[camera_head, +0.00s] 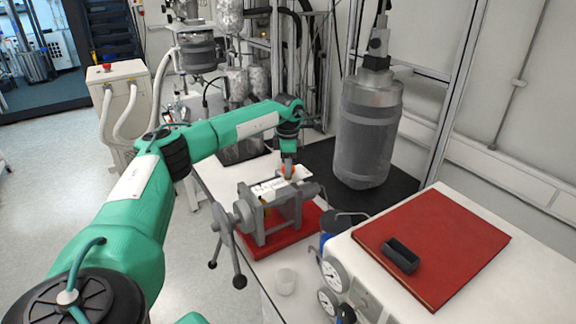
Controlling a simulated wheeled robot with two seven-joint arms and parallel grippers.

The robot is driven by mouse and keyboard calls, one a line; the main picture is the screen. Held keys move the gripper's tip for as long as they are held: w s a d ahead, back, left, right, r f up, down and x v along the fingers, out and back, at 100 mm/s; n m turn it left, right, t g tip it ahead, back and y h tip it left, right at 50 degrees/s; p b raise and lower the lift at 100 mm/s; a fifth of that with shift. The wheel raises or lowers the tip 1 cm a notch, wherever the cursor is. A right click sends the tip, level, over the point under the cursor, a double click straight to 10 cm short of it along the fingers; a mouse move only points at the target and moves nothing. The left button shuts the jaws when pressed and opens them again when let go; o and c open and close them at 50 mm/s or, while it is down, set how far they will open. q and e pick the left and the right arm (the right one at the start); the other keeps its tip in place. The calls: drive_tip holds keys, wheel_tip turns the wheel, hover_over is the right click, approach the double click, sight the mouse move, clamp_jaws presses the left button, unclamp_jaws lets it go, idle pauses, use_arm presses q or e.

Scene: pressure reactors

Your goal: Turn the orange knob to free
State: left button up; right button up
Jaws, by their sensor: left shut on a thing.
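The orange knob (283,169) shows only as a small patch of orange behind the grey valve device, at the far end of its white top plate. My left arm reaches in from the left, and its gripper (288,172) points down at the knob. The left gripper is shut on the knob; the fingers cover most of it, so its turn position cannot be read. The grey device (270,212) has a hand wheel with spokes on its left and stands on a red base (262,245). My right gripper is not in view.
A white cup (286,281) stands in front of the device. Pressure gauges (331,274) are at its right. A red mat (440,245) with a black tray (400,256) lies on the right bench. A large grey vessel (366,135) stands behind on a black mat.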

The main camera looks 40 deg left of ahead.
use_arm(q)
drive_tip(key=m, duration=0.5)
drive_tip(key=shift+m, duration=0.3)
drive_tip(key=shift+m+b, duration=0.3)
drive_tip(key=shift+m, duration=1.9)
drive_tip(key=o, duration=1)
drive_tip(key=shift+c, duration=0.2)
drive_tip(key=shift+r, duration=0.1)
